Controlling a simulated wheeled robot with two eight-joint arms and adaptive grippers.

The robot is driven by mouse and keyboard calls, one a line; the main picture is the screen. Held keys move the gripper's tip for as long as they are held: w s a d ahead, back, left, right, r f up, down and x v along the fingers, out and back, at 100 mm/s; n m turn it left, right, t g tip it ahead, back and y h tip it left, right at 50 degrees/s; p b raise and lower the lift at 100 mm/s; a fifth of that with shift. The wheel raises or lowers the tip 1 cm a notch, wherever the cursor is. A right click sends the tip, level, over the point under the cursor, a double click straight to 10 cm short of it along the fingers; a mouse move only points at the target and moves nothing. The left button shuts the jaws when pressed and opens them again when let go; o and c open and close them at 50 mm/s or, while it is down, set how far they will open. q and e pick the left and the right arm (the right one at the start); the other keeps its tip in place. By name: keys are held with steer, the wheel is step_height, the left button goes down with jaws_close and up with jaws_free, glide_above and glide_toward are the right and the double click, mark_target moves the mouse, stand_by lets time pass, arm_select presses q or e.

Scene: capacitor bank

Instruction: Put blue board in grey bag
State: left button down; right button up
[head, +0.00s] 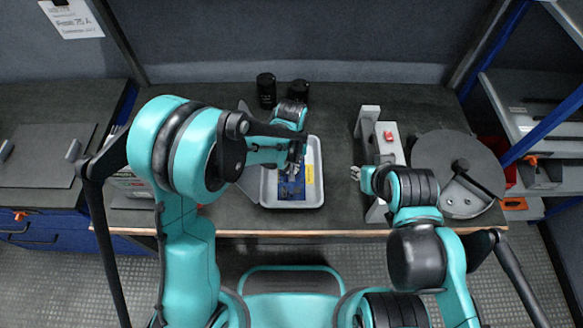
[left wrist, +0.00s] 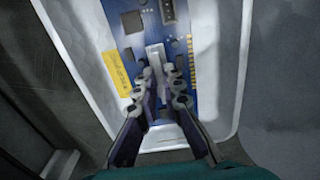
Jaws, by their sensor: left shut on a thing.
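The blue board (head: 291,190) is over the white tray (head: 316,150), within its rim; I cannot tell whether it touches the bottom. It has a yellow label and dark chips, and also shows in the left wrist view (left wrist: 190,17). My left gripper (head: 293,172) points down over the board. In the left wrist view its fingers (left wrist: 163,80) are closed at a pale raised part of the board. A flat grey sheet, seemingly the grey bag (head: 233,202), lies left of the tray, partly behind my arm. My right gripper (head: 359,174) is right of the tray; its fingers are too small to read.
Two black cylinders (head: 266,90) stand behind the tray. A grey device with a red switch (head: 388,136) and a round dark machine (head: 458,160) stand on the right. The bench front edge (head: 300,233) runs close below the tray.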

arm_select(q)
steer(key=shift+r, duration=0.1)
steer(key=shift+f, duration=0.2)
steer(key=c, duration=1.6)
jaws_free()
steer(key=shift+c, duration=0.2)
steer(key=shift+r, duration=0.1)
